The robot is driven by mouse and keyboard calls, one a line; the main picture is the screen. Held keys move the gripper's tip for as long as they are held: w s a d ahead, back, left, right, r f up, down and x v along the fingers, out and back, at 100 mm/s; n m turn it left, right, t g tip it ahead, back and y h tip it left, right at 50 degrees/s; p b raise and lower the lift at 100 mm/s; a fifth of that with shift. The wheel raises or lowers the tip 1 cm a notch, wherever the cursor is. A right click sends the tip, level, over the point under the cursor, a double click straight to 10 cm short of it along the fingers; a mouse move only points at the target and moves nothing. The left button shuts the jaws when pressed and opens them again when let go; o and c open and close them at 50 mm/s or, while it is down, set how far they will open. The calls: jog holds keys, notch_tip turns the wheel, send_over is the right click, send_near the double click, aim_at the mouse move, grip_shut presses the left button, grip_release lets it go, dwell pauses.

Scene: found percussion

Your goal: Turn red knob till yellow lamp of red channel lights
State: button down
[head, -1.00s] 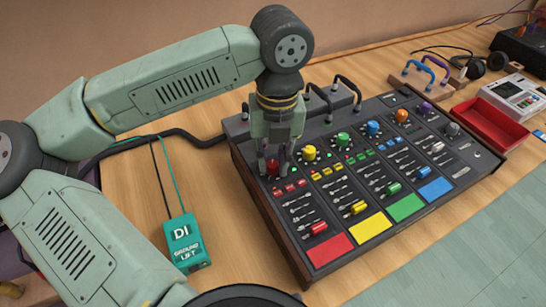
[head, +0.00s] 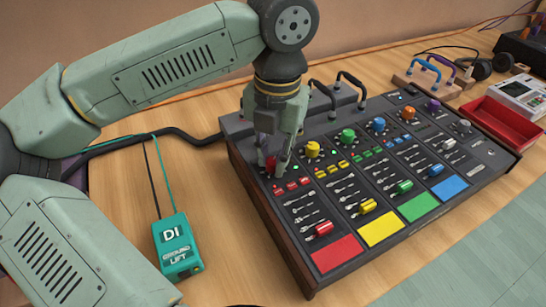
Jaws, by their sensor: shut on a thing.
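The mixing console (head: 290,245) stands on the wooden table with coloured channel strips. The red channel is the leftmost, with a red pad (head: 337,252) at its front and a red fader cap (head: 319,229). My gripper (head: 276,165) points down at the back of this channel, shut on the red knob (head: 270,162), which is partly hidden between the fingers. A small green light (head: 295,168) glows just right of the gripper. I cannot make out a lit yellow lamp on the red channel; part of that area is behind the fingers.
Yellow (head: 312,149), green (head: 348,136) and blue (head: 378,124) knobs stand to the right along the row. A teal DI box (head: 176,247) with cables lies left. A red tray (head: 501,121) stands at the right.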

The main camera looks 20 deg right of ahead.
dwell(0.4)
jog(key=c, duration=1.4)
grip_release()
jog(key=r, duration=1.2)
jog(key=shift+s+d, duration=0.15)
jog(key=shift+d, duration=0.05)
jog(key=shift+s, duration=0.1)
